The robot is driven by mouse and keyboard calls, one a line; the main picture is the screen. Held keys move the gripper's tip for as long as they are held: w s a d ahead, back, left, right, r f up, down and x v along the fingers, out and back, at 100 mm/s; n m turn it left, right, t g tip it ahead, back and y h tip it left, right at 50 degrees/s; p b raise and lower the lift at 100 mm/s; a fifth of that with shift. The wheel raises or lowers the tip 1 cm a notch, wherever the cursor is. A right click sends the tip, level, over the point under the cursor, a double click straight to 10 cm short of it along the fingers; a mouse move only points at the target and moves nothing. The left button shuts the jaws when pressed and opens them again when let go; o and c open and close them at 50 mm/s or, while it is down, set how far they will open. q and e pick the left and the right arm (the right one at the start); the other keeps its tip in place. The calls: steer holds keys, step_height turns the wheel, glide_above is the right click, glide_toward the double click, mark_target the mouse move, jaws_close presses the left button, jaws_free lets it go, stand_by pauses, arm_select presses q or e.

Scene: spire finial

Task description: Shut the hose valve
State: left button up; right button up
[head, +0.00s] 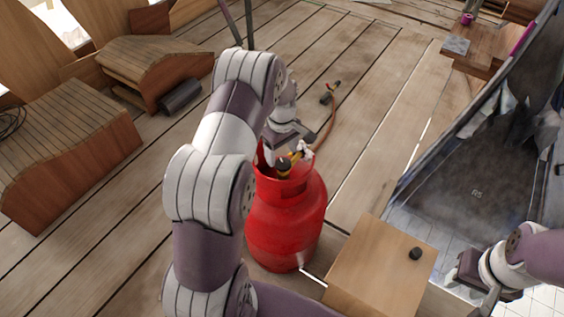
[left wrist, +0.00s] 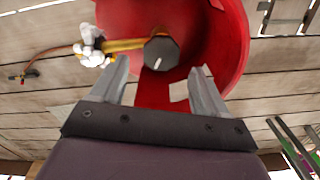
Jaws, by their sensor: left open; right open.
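A red gas cylinder (head: 287,225) stands upright on the plank floor, with a collar around its top. Inside the collar is a dark valve knob (head: 283,166). In the left wrist view the knob (left wrist: 161,52) is dark and many-sided with a white mark, on a brass fitting (left wrist: 124,44). A whitish regulator (left wrist: 90,45) joins it to an orange-brown hose (head: 330,125). My left gripper (left wrist: 160,85) is open at the collar, its fingertips just short of the knob in that view; contact cannot be told. My right gripper (head: 472,282) is open and empty at lower right, away from the cylinder.
The hose runs to a small torch-like tool (head: 328,94) on the floor. A wooden box (head: 375,265) with a small black knob (head: 415,253) stands right of the cylinder. Slatted wooden pieces (head: 70,135) lie left. A dark sheet (head: 475,175) is at right. Floor beyond the cylinder is mostly clear.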

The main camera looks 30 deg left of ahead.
mark_target(282, 162)
arm_select(q)
steer(key=shift+f, duration=1.55)
steer(key=shift+s, duration=0.1)
steer(key=shift+c, duration=0.2)
steer(key=c, duration=1)
steer(key=shift+r, duration=0.1)
